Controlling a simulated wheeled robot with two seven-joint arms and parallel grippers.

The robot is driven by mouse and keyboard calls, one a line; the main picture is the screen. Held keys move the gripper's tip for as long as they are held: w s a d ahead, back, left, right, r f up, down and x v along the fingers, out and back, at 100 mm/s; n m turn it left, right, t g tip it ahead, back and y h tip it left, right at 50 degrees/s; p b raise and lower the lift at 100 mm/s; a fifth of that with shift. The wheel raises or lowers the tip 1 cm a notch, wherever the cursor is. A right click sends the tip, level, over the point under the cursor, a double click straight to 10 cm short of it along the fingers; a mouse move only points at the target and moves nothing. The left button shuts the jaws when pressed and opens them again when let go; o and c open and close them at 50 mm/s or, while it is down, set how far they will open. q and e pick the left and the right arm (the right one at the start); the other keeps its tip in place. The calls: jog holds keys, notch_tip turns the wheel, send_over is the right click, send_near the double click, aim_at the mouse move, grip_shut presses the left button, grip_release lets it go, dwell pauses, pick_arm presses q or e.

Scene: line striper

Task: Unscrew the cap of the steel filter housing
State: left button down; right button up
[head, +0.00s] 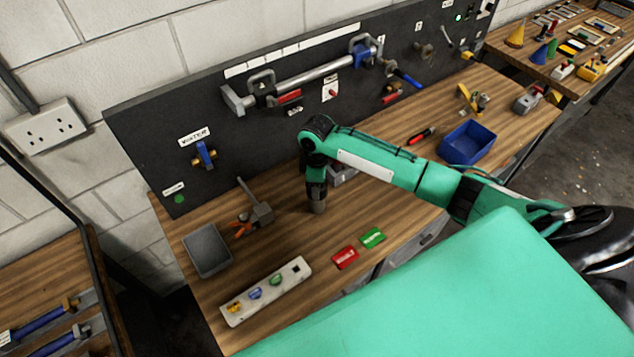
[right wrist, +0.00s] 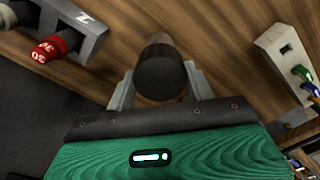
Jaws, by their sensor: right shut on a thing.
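My right gripper (head: 317,190) points down over the middle of the bench, its arm coming in from the right. In the right wrist view its two fingers (right wrist: 160,92) are shut on either side of a dark, round-topped cylinder (right wrist: 160,76). A greyish lower part of it (head: 318,207) shows below the gripper in the head view. I cannot tell for sure whether this is the steel filter housing or its cap, as the fingers and arm hide much of it. My left gripper is not in view.
A grey block with a red knob (right wrist: 50,48) stands close by. A dark panel (head: 150,120) stands behind.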

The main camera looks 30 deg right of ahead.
jog(key=n, duration=0.4)
jog(key=o, duration=1.2)
jog(key=shift+c, duration=0.9)
